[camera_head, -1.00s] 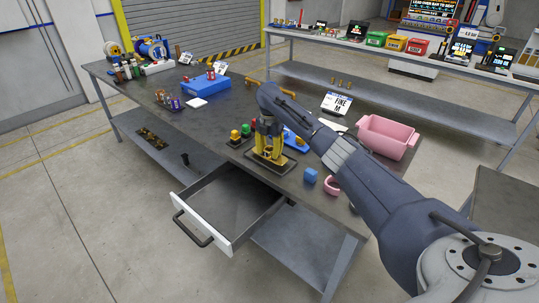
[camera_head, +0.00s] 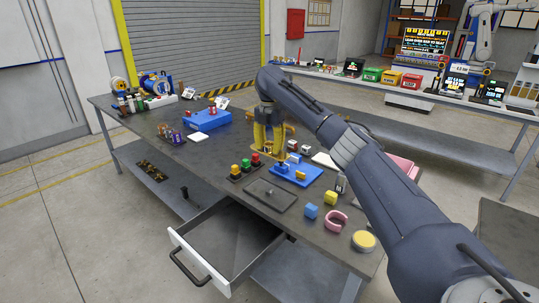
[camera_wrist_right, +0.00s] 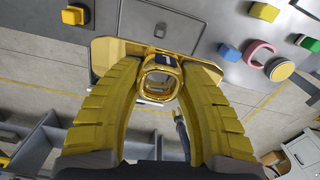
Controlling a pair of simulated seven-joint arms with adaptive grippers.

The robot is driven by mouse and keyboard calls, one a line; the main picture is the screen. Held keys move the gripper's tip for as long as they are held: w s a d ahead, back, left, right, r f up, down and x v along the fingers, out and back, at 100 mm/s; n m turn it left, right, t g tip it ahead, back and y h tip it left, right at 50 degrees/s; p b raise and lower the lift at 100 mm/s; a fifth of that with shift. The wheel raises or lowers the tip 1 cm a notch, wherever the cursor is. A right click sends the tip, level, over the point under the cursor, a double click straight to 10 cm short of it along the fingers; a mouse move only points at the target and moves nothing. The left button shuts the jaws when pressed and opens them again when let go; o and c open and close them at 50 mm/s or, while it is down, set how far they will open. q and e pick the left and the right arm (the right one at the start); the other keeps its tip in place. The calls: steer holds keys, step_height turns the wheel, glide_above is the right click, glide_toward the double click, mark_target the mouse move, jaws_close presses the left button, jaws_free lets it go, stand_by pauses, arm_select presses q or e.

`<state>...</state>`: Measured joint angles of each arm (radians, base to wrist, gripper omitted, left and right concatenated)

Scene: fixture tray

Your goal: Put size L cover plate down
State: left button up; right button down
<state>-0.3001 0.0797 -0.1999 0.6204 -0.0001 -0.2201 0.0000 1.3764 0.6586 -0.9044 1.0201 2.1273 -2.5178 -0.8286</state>
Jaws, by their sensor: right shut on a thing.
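My right gripper (camera_head: 268,148) is shut on the ring-shaped knob (camera_wrist_right: 160,82) of a gold cover plate (camera_wrist_right: 104,54). A dark flat plate (camera_head: 283,199) with a small knob lies on the workbench just in front of the gripper. My left gripper is not in view.
A blue cube (camera_head: 311,211), yellow cube (camera_head: 330,198), pink ring (camera_head: 335,220) and yellow disc (camera_head: 364,241) lie to the right. The drawer (camera_head: 228,238) stands open in front.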

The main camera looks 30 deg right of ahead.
steer(key=shift+r, duration=0.4)
